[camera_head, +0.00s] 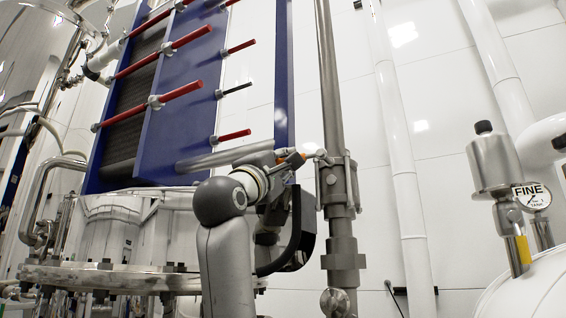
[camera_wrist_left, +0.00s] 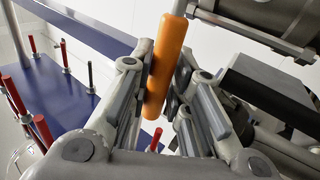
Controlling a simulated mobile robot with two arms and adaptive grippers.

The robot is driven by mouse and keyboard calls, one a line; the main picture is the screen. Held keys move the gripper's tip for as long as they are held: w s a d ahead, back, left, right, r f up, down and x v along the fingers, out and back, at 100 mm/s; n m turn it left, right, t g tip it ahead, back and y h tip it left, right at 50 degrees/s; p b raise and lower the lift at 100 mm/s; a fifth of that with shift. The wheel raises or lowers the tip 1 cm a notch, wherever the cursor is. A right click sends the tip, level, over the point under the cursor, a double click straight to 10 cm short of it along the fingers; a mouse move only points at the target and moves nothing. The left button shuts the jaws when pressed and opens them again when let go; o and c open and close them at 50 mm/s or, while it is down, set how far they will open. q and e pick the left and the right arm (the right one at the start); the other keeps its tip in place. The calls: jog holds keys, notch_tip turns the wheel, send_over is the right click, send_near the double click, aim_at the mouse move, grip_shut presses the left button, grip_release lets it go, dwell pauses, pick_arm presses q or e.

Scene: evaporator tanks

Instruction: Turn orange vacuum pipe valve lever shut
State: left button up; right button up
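The orange lever (camera_head: 294,161) sits beside the grey vertical pipe (camera_head: 340,240), at the valve fitting. In the left wrist view the orange lever (camera_wrist_left: 166,62) is a rounded handle, slightly tilted, with its metal stem at the top. My left gripper (camera_head: 286,163) is at the lever, left of the pipe. In the wrist view its two fingers (camera_wrist_left: 168,80) stand on either side of the lever. The left finger is very near or touching it, and a narrow gap shows at the right finger. Part of the lever is hidden in the head view. My right gripper is not in view.
A blue plate unit (camera_head: 175,125) with red-sleeved rods (camera_head: 168,52) stands behind and left of my left arm. A flanged steel tank (camera_head: 110,275) is below it. White pipes (camera_head: 400,150) run up the wall.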

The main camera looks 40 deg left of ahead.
pick_arm(q)
jog(key=o, duration=0.4)
jog(key=v, duration=1.2)
jog(key=shift+w+f, duration=0.1)
dwell(0.5)
